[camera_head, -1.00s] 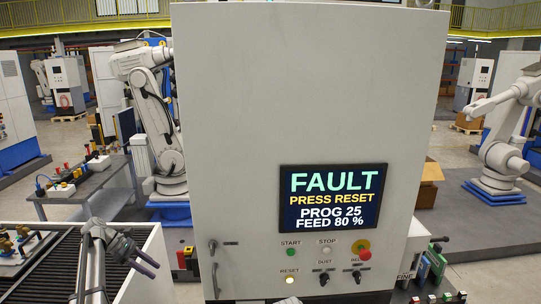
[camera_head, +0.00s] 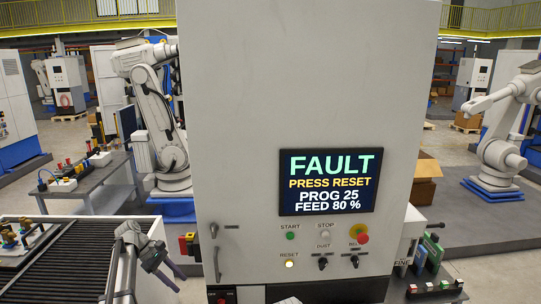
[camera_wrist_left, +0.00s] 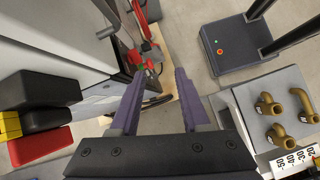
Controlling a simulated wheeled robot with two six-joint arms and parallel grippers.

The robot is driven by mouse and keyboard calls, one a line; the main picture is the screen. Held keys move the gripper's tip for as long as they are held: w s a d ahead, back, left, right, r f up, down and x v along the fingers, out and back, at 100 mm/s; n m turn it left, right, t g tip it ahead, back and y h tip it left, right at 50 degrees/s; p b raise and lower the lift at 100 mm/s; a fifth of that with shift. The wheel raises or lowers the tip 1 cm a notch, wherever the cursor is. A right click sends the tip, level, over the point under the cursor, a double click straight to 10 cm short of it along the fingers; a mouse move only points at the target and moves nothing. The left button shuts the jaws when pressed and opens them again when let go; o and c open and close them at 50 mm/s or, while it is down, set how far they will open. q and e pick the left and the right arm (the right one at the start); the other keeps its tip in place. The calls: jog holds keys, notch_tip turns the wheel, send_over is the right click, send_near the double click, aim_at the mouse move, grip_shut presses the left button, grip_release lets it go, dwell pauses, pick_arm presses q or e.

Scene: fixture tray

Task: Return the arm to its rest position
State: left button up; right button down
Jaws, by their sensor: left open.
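My left gripper (camera_head: 180,280) is in the lower left of the head view, in front of and to the left of the grey control cabinet (camera_head: 240,110). Its fingers point down to the right. In the left wrist view the two purple-grey fingers (camera_wrist_left: 160,74) stand apart with nothing between them. The cabinet screen (camera_head: 328,182) reads FAULT, PRESS RESET, PROG 25, FEED 80 %. The RESET button (camera_head: 289,264) is lit pale yellow, and the gripper is well clear of it. My right gripper is not in view.
A dark roller conveyor (camera_head: 75,260) lies left of my gripper. The cabinet's door handle (camera_head: 217,265) is to its right. The wrist view shows a panel with brass fittings (camera_wrist_left: 268,103) at right and red and black blocks (camera_wrist_left: 38,88) at left.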

pick_arm(q)
jog(key=s+d+f+m+g+y+b, duration=0.1)
jog(key=s+d+f+m+y+b, duration=0.1)
jog(key=s+d+f+m+b, duration=0.45)
jog(key=s+d+f+m+y+b, duration=0.2)
jog(key=s+d+f+m+b, duration=0.15)
jog(key=s+d+f, duration=0.65)
jog(key=s+d+f+m+t+y+b, duration=0.1)
jog(key=s+d+f+m+y+b, duration=0.3)
jog(key=s+d+f+m+b, duration=0.3)
jog(key=s+d+m+b, duration=0.1)
jog(key=s+m, duration=0.1)
jog(key=shift+s+d+t+y, duration=0.2)
jog(key=shift+s+t+y, duration=0.1)
